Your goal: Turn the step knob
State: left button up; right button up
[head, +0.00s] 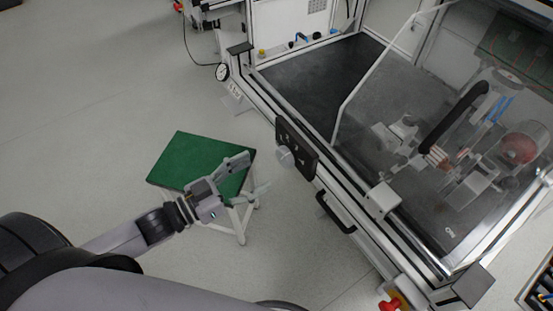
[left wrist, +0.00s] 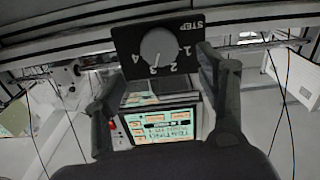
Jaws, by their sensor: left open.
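The step knob (head: 284,155) is a round light-grey dial on a black panel (head: 297,142) at the front edge of the test machine. In the left wrist view the knob (left wrist: 159,46) shows near the top centre, on the panel (left wrist: 124,42) marked STEP with numbers, which appear upside down. I cannot read its setting surely. My left gripper (head: 251,176) is open and empty, left of and apart from the knob, over the green stool's right edge. In the left wrist view its fingers (left wrist: 160,85) stand spread either side, below the knob. My right gripper is out of view.
A green-topped stool (head: 190,158) stands below my left gripper. The machine has a black handle (head: 335,212), a clear cover and a red button (head: 390,304) along its front. A screen (left wrist: 160,122) with coloured labels shows in the left wrist view. The floor at left is clear.

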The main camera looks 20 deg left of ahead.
aim_at(281, 159)
pick_arm(q)
jog(key=x, duration=0.7)
jog(key=shift+c, duration=0.5)
jog(key=c, duration=1)
